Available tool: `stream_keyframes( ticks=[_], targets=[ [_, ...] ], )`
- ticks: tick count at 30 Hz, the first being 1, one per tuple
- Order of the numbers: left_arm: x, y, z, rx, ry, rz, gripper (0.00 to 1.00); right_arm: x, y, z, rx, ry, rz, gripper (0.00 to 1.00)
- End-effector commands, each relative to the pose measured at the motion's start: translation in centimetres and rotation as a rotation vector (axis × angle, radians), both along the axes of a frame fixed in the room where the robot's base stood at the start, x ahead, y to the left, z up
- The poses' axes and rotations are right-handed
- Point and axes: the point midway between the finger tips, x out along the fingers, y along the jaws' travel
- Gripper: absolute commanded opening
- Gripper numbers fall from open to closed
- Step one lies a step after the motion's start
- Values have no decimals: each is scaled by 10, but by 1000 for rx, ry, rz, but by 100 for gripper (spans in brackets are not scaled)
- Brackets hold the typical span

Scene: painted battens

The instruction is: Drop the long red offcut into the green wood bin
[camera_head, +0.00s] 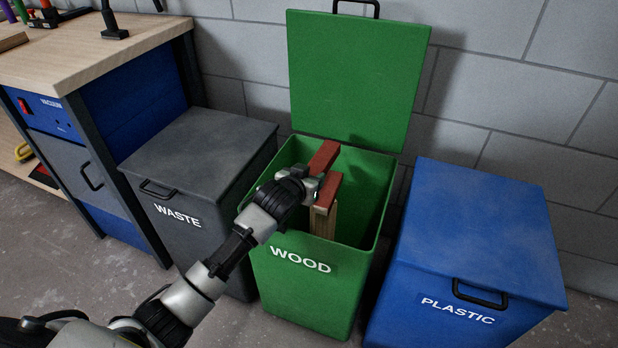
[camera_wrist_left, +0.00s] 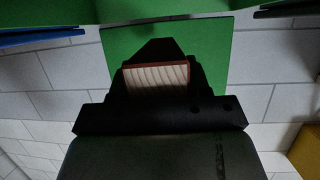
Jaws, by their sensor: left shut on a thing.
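The green wood bin (camera_head: 308,283), labelled WOOD, stands with its lid (camera_head: 355,75) raised at the back. My left gripper (camera_head: 312,186) is over the bin's opening, near its front-left part. It is shut on the long red offcut (camera_head: 325,157), whose red face shows beyond the fingers. Red and pale wood also show just below the gripper, inside the bin's outline; I cannot tell if this is the same piece. In the left wrist view, a pale grained end with red edges (camera_wrist_left: 156,78) sits between the dark fingers. My right gripper is not in view.
A closed grey waste bin (camera_head: 205,150) stands left of the green bin. A closed blue plastic bin (camera_head: 480,230) stands to the right. A workbench (camera_head: 95,60) with tools is at the far left. A block wall (camera_head: 530,90) is behind.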

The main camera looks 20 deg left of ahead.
Motion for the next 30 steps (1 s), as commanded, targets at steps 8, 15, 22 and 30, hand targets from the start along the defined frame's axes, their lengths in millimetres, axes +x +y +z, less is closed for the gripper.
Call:
stream_keyframes(
  ticks=[8,15,22,30],
  targets=[
    [0,0,0,0,-2,0,21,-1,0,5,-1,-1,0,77],
    [0,0,0,0,-2,0,68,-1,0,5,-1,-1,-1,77],
    [0,0,-1,1,-1,0,77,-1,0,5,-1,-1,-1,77],
    [-12,2,5,0,0,0,77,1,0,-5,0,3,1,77]
  ],
)
